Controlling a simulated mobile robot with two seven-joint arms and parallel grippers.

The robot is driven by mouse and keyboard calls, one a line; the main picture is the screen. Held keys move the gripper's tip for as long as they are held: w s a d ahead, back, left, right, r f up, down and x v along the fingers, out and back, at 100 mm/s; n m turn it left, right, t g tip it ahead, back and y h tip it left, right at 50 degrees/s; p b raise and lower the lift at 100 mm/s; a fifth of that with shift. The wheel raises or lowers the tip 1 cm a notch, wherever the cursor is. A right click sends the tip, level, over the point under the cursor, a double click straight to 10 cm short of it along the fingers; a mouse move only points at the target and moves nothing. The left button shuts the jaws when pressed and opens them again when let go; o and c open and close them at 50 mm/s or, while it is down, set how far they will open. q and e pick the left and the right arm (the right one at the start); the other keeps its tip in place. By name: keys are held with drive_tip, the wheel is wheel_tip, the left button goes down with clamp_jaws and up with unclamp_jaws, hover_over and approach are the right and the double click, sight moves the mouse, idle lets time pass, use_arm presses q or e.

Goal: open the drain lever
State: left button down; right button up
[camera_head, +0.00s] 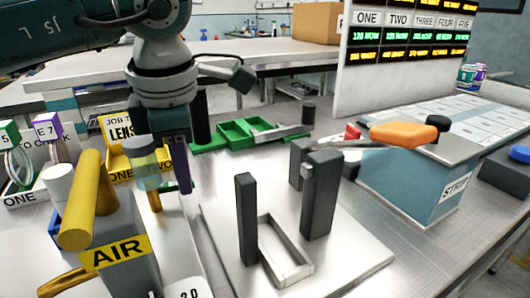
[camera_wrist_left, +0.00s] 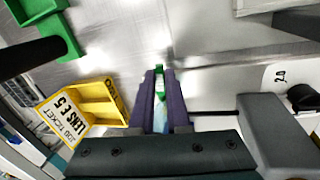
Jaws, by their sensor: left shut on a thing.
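My left gripper (camera_head: 180,188) points down beside the grey block labelled AIR (camera_head: 124,268). A clear bowl (camera_head: 144,168) with a teal top and a short yellow stem (camera_head: 155,201) stands in front of it and partly hides the fingers. A thick yellow bar (camera_head: 84,205) sits on the AIR block. In the left wrist view the purple fingers (camera_wrist_left: 160,75) are close together on a small green part (camera_wrist_left: 160,68). I cannot tell whether this part is the drain lever. My right gripper is out of view.
A yellow ticket bin (camera_head: 131,160) stands behind the gripper, with green trays (camera_head: 240,133) farther back. Dark posts (camera_head: 246,218) rise from a metal plate (camera_head: 345,262) to the right. A blue STRIP box (camera_head: 405,185) bears an orange-handled tool (camera_head: 402,134).

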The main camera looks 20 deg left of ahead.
use_arm(q)
drive_tip(key=c, duration=0.9)
unclamp_jaws()
drive_tip(key=v, duration=1)
drive_tip(key=shift+a, duration=0.15)
